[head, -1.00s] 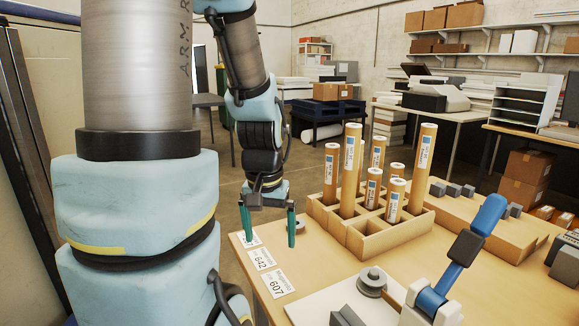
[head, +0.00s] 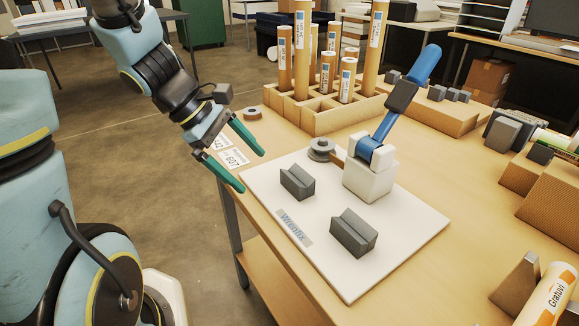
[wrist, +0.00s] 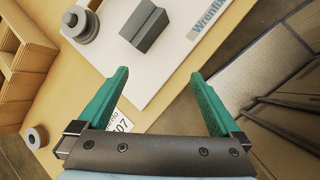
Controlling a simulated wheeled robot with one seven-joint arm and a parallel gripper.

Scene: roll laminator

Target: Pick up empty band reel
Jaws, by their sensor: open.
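A grey flanged reel (head: 321,150) with a raised hub lies flat at the back left corner of the white board, and also shows at the upper left of the wrist view (wrist: 80,24). A smaller grey ring-shaped reel (head: 252,113) lies on the table near the tube rack; it also shows at the left of the wrist view (wrist: 36,136). I cannot tell for sure which is the empty band reel. My gripper (head: 252,171), with green fingers, is open and empty beside the board's left edge, apart from both reels. Its fingers also show in the wrist view (wrist: 160,73).
A white board (head: 395,255) carries two grey V-blocks (head: 297,182) (head: 353,233) and a white device with a blue lever (head: 370,180). A wooden rack (head: 318,118) with tall tubes stands behind. Labels (head: 236,158) lie at the table's left edge.

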